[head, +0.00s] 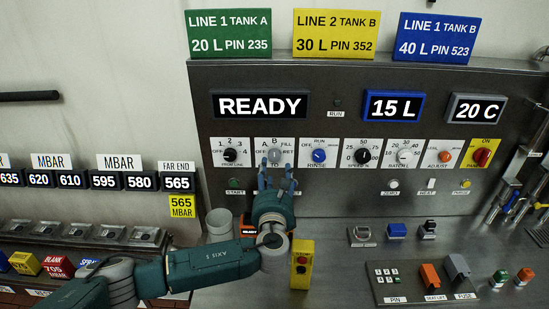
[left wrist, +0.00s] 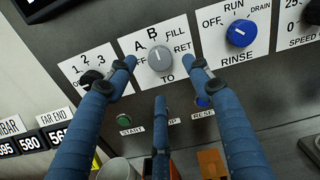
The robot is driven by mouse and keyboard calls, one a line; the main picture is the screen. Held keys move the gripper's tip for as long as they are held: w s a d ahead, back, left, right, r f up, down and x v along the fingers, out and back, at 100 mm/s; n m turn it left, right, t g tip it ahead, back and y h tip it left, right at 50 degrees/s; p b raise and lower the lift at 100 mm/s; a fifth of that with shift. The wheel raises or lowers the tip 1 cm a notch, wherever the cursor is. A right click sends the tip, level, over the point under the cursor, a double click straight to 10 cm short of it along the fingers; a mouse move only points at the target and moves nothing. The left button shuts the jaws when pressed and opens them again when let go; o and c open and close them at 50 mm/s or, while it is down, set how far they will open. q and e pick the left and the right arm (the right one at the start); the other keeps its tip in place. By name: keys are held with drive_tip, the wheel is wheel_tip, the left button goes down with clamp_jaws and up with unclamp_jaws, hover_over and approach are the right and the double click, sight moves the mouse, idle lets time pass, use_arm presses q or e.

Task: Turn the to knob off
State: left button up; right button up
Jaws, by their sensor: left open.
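The TO knob is a grey round knob on a white plate, seen in the left wrist view (left wrist: 160,59) and, small, in the head view (head: 274,156). Its plate reads A, B, FILL and RET, with OFF at the left in the head view. The knob's light mark points up, roughly toward B. My left gripper (head: 276,178) is open in front of the panel below the knob. In the left wrist view its blue fingers (left wrist: 164,66) lie left, right and below the knob, apparently without touching it. My right gripper is not in view.
The blue RINSE knob (left wrist: 240,33) is close on the right, and a black knob (head: 230,155) is on the left. A green START button (left wrist: 124,120) and a blue button (left wrist: 203,102) are below. A grey cup (head: 219,224) and yellow button box (head: 301,264) stand near my arm.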

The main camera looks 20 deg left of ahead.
sight(274, 158)
use_arm(q)
drive_tip(key=p+x, duration=0.1)
drive_tip(key=x, duration=0.5)
drive_tip(key=shift+w+f, duration=0.1)
drive_tip(key=shift+w, duration=0.1)
drive_tip(key=shift+a, duration=0.1)
drive_tip(key=c, duration=1.1)
